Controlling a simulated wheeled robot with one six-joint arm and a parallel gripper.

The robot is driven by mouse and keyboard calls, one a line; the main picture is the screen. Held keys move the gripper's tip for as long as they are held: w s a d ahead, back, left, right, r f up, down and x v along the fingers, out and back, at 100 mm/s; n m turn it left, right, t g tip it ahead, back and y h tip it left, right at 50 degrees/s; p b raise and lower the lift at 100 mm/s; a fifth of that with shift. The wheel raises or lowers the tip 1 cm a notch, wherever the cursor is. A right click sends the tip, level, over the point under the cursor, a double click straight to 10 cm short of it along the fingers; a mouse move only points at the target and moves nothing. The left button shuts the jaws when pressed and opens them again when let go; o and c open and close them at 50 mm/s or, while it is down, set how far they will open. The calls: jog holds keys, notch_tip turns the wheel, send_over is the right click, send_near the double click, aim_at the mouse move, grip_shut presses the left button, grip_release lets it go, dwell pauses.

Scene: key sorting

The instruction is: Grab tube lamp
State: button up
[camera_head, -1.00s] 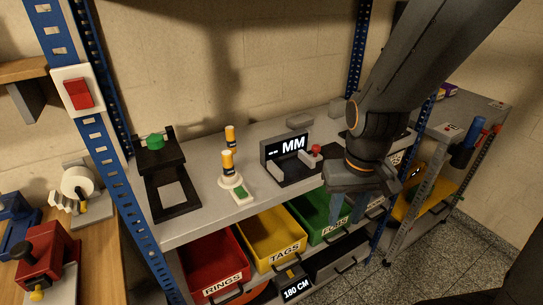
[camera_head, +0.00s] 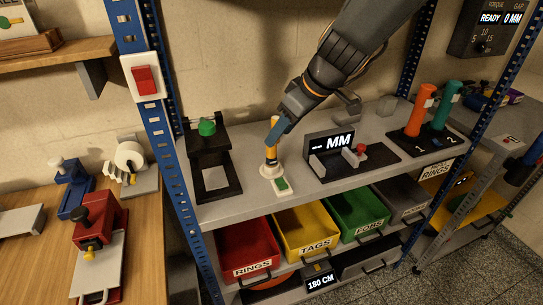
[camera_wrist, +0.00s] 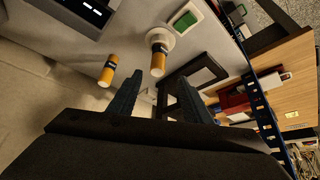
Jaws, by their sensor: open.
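A yellow-orange tube with a white end and a dark band (camera_head: 271,154) stands upright on a round white base with a green button plate (camera_head: 280,184). A second, similar tube (camera_head: 275,122) stands behind it, partly hidden by my gripper (camera_head: 281,130). I cannot tell which tube is the tube lamp. In the wrist view, the tube on the base (camera_wrist: 158,54) and the free-standing tube (camera_wrist: 108,70) lie beyond and left of the gap between my fingers (camera_wrist: 160,82). My gripper is open and empty, above and close to the tubes.
A black stand with a green knob (camera_head: 208,128) is left of the base. A gauge reading MM (camera_head: 330,145) is to the right. Orange and teal cylinders (camera_head: 420,110) stand farther right. Labelled bins (camera_head: 304,228) sit below the shelf.

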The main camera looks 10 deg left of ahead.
aim_at(271, 157)
jog(key=shift+d+p+x, duration=0.2)
jog(key=shift+p+x, duration=0.75)
jog(key=shift+x, duration=2.85)
jog(key=shift+w, duration=0.2)
jog(key=shift+c, duration=0.3)
grip_shut()
